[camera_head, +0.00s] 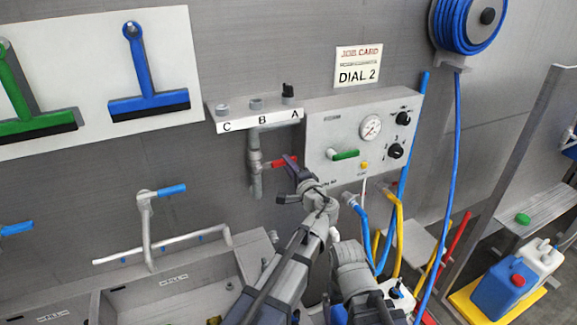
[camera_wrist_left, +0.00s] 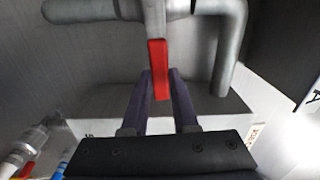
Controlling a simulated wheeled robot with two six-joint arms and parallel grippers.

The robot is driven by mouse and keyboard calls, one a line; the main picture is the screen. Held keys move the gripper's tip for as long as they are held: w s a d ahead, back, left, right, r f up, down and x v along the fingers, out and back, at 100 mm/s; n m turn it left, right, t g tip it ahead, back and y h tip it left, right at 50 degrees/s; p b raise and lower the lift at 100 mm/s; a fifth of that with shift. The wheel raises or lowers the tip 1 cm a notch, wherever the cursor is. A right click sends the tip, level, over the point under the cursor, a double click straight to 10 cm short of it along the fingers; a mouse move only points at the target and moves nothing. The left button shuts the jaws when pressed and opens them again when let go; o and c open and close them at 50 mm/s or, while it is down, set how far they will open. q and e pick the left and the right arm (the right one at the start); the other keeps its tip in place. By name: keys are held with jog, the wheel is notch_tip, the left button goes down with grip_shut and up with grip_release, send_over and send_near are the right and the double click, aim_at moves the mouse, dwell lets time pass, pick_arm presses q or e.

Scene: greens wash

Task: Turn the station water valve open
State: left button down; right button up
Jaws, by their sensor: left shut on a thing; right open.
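The station water valve sits on a grey vertical pipe (camera_head: 254,182) below the A/B/C shelf. Its red handle (camera_head: 280,162) points right in the head view, toward the panel. My left gripper (camera_head: 291,165) is at the handle's outer end. In the left wrist view the red handle (camera_wrist_left: 158,66) lies between the two dark fingers of my left gripper (camera_wrist_left: 160,78), which are shut on it. The fingers partly hide the handle in the head view. One of my arm links shows at the bottom centre; my right gripper cannot be made out.
Right of the valve is a panel (camera_head: 318,122) with a gauge (camera_head: 371,128), black dials and a green lever (camera_head: 345,155). Blue (camera_head: 362,220) and yellow (camera_head: 397,215) hoses hang below it. A sink (camera_head: 200,270) with a tap (camera_head: 146,215) is at lower left.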

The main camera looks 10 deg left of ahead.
pick_arm(q)
jog(key=shift+s+a+r+n+p, duration=0.8)
jog(key=shift+a+r+n+p, duration=0.45)
jog(key=shift+n, duration=1.65)
jog(key=shift+s+a+r+n+p, duration=0.75)
jog(key=shift+a+r+n+p, duration=0.4)
jog(key=shift+n, duration=1.75)
jog(key=shift+s+a+r+n+p, duration=0.9)
jog(key=shift+r+n+p, duration=0.55)
jog(key=shift+n, duration=1.45)
jog(key=shift+w+a, duration=0.1)
jog(key=shift+a, duration=0.05)
jog(key=c, duration=0.7)
grip_release()
jog(key=shift+v, duration=3.9)
